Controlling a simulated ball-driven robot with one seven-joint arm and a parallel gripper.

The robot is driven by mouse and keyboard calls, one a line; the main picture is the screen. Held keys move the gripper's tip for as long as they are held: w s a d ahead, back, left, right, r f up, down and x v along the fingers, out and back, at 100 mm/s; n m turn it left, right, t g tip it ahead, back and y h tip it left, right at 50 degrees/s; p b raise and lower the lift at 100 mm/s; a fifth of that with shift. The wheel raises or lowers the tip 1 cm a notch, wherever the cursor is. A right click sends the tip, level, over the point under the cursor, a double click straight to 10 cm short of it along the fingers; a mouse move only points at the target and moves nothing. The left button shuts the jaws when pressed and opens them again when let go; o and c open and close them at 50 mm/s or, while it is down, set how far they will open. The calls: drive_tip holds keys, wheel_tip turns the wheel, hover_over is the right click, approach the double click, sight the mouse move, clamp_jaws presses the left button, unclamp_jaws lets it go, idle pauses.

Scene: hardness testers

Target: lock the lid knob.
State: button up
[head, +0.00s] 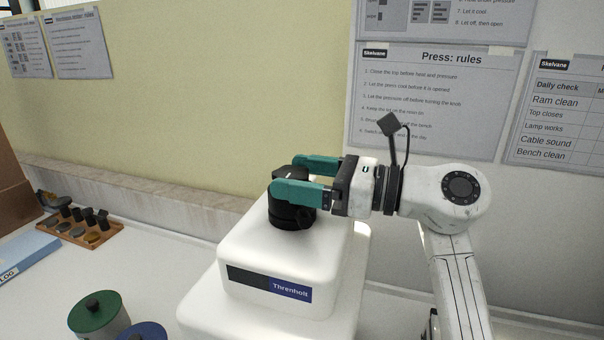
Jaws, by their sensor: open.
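The lid knob (291,213) is a black round knob on top of a white press (258,250) with a dark and blue "Threnholt" label. My gripper (292,178) reaches in from the right with its two teal fingers level at the knob's upper part. One finger is on the near side and the other on the far side of the knob. The jaws are open around it. The near finger hides part of the knob, and I cannot tell whether either finger touches it. The knob's lock marks are not readable.
A wooden rack (84,234) with several dark-topped pieces stands on the bench at left, beside a blue-edged box (28,256). A green-lidded pot (97,314) and a blue-lidded pot (143,332) stand at front left. The wall with posted sheets (425,100) is behind my arm.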

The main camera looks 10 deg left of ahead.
drive_tip(key=c, duration=1)
drive_tip(key=shift+c, duration=0.2)
drive_tip(key=shift+s+r+m+t+h+p, duration=0.15)
drive_tip(key=shift+m+t+p, duration=0.15)
drive_tip(key=shift+m+t, duration=0.25)
drive_tip(key=shift+m+t+h+p, duration=0.1)
drive_tip(key=shift+m+t+p, duration=0.25)
drive_tip(key=shift+t, duration=0.45)
drive_tip(key=shift+s+r+m+t+h+p, duration=0.15)
drive_tip(key=shift+m+t+p, duration=0.2)
drive_tip(key=shift+t, duration=0.3)
drive_tip(key=m+t+h+p, duration=0.1)
drive_tip(key=m+t+p, duration=0.1)
drive_tip(key=p, duration=0.1)
drive_tip(key=shift+s+t, duration=0.1)
drive_tip(key=shift+t, duration=0.3)
drive_tip(key=m+t+h+p, duration=0.2)
drive_tip(key=p, duration=0.2)
drive_tip(key=shift+s+a, duration=0.1)
drive_tip(key=shift+a, duration=0.05)
drive_tip(key=shift+t+p, duration=0.4)
drive_tip(key=shift+p, duration=0.2)
drive_tip(key=shift+f+m+t+h+p, duration=0.25)
drive_tip(key=shift+m+t+h+p, duration=0.3)
drive_tip(key=shift+p, duration=0.2)
